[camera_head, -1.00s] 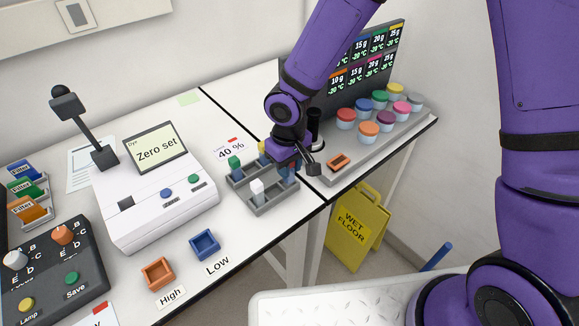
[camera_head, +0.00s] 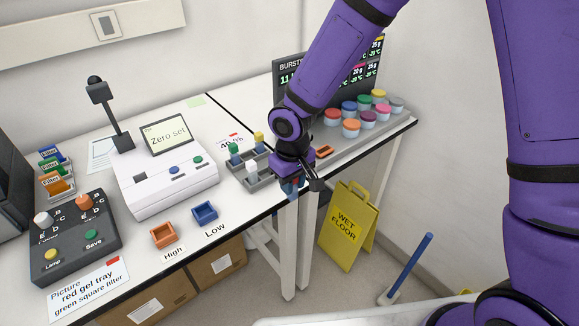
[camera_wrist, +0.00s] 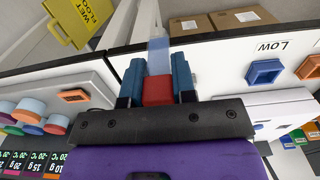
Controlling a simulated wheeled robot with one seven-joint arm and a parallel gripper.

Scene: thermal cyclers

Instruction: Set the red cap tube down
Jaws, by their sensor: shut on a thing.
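My gripper (camera_head: 293,189) hangs at the bench's front edge, just right of the tube racks. In the wrist view my gripper (camera_wrist: 157,82) is shut on the red cap (camera_wrist: 158,91) of a tube, between its two blue fingers. The clear bluish tube body (camera_wrist: 159,55) sticks out beyond the fingertips. In the head view the held tube cannot be made out clearly. A grey rack (camera_head: 262,185) holds a white cap tube (camera_head: 251,168). Behind it stand a green cap tube (camera_head: 235,152) and a yellow cap tube (camera_head: 259,141). My arm hides part of the racks' right side.
A white device (camera_head: 165,190) reading "Zero set" stands left of the racks. An orange tray (camera_head: 164,236) marked High and a blue tray (camera_head: 205,213) marked Low lie near the front edge. Several coloured jars (camera_head: 351,127) stand at right. A yellow wet-floor sign (camera_head: 347,225) stands below.

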